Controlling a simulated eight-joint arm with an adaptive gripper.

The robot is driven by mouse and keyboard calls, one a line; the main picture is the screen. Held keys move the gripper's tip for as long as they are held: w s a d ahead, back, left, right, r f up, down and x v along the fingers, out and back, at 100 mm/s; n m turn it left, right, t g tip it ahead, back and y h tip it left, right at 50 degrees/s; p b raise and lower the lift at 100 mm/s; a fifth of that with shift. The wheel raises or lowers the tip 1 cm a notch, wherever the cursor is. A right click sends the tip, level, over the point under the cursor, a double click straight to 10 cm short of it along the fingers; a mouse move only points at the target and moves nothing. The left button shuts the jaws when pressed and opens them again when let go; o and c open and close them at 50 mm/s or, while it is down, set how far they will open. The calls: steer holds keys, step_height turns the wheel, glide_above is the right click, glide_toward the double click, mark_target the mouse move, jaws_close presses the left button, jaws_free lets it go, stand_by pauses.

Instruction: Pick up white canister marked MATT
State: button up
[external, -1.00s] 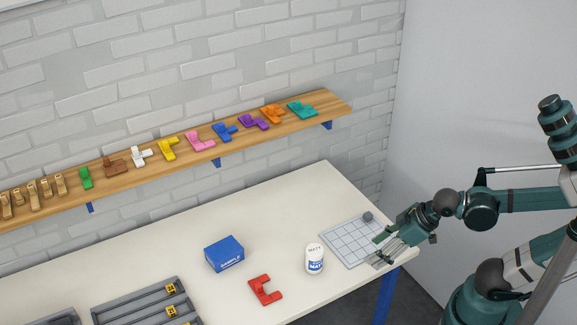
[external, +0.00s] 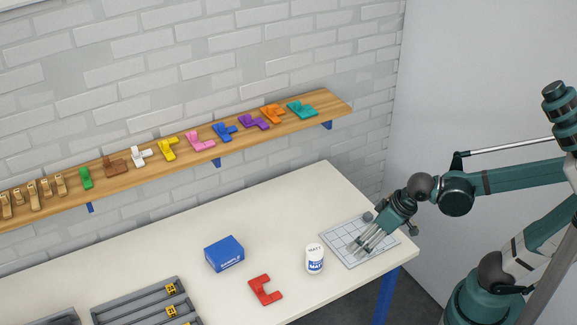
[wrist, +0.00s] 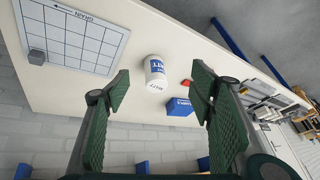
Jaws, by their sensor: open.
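The white canister marked MATT (external: 314,258) stands upright on the white table, with a blue label band around its lower part. It also shows in the wrist view (wrist: 156,72), beyond and between my two fingers. My gripper (external: 362,249) is open and empty, over the gridded plate to the right of the canister and apart from it. In the wrist view my gripper (wrist: 160,88) shows its two green fingers spread wide.
The gridded plate (external: 337,234) lies right of the canister with a small grey cube (wrist: 37,56) on it. A blue box (external: 224,254) and a red C-shaped piece (external: 265,291) lie to the left. A grey rack (external: 140,300) is farther left. A wooden shelf (external: 330,104) holds coloured pieces.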

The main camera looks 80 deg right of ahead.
steer(key=w+m+g+p, duration=0.1)
steer(key=w+m+p, duration=0.2)
steer(key=w, duration=0.2)
steer(key=m+g+p, duration=0.4)
steer(key=m+p, duration=0.4)
glide_above(314, 249)
steer(key=s, duration=0.1)
steer(key=f, duration=0.6)
steer(key=shift+a+f, duration=0.2)
steer(key=shift+f, duration=0.1)
steer(key=shift+w+d+f+m+g+p, duration=0.15)
steer(key=shift+w+f+m+p, duration=0.2)
steer(key=shift+f+m, duration=0.25)
steer(key=shift+w+d+f+m+g+p, duration=0.1)
steer(key=shift+w+f+m+g+p, duration=0.2)
steer(key=shift+f, duration=0.45)
steer(key=shift+s, duration=0.1)
steer(key=shift+f, duration=0.1)
steer(key=shift+f, duration=1.2)
steer(key=shift+f, duration=0.1)
steer(key=shift+s+f+b, duration=0.15)
steer(key=shift+f+b, duration=0.4)
steer(key=shift+f, duration=1.95)
